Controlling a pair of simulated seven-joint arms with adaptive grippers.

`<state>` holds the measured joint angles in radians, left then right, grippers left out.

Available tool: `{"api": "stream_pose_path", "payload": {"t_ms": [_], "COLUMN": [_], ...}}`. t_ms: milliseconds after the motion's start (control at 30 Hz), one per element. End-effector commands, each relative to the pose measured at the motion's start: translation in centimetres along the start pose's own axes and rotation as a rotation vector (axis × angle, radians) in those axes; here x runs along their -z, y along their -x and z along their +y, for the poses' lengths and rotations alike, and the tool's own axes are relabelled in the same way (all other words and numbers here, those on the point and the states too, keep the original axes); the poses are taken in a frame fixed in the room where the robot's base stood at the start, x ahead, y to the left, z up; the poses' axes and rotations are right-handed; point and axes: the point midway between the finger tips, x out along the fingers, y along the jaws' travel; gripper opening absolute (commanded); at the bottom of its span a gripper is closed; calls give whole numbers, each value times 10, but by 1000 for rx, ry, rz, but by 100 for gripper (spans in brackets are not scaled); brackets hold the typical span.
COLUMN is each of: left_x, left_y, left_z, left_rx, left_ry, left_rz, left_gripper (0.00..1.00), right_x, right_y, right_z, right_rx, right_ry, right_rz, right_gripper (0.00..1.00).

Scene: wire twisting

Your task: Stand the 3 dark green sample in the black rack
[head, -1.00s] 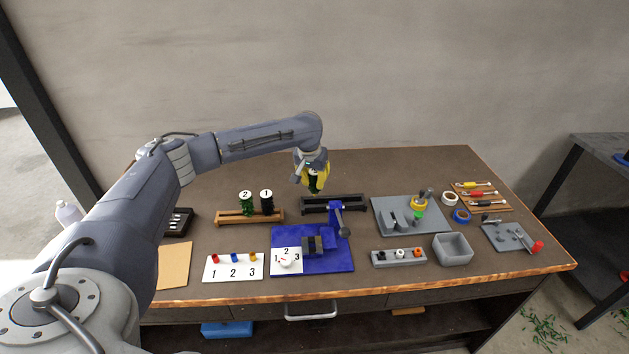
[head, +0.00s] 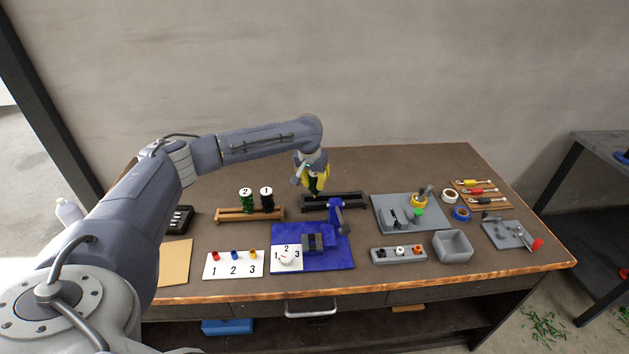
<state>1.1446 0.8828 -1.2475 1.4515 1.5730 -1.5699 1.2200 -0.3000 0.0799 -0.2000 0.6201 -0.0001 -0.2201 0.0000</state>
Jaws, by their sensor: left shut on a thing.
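My left gripper (head: 314,188) has yellow fingers and is shut on a dark green sample (head: 315,184), seen as a small dark green piece between the fingers. The gripper hangs just above the left part of the black rack (head: 348,197), at the back middle of the table. I cannot tell whether the sample touches the rack. The number on the held sample is hidden. The wooden rack (head: 232,215) to the left holds a green sample marked 2 (head: 246,199) and a black sample marked 1 (head: 267,197), both upright. My right gripper is not in view.
A blue vise on a blue mat (head: 335,262) stands in front of the black rack, its handle rising close to it. A grey plate with a yellow and green part (head: 380,215) lies to the right. A numbered white card (head: 213,271) lies front left.

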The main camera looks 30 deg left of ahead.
Motion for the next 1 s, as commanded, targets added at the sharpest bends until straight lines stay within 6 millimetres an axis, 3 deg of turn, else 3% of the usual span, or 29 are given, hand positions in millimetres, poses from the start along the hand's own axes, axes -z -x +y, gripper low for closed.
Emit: {"api": "stream_pose_path", "payload": {"t_ms": [1000], "left_x": [-6], "left_y": [-20], "left_z": [1], "left_rx": [-1], "left_ry": [1], "left_rz": [0], "left_gripper": [0], "right_x": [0], "right_y": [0], "right_z": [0], "right_rx": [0], "right_ry": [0], "right_rz": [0], "right_gripper": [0]}}
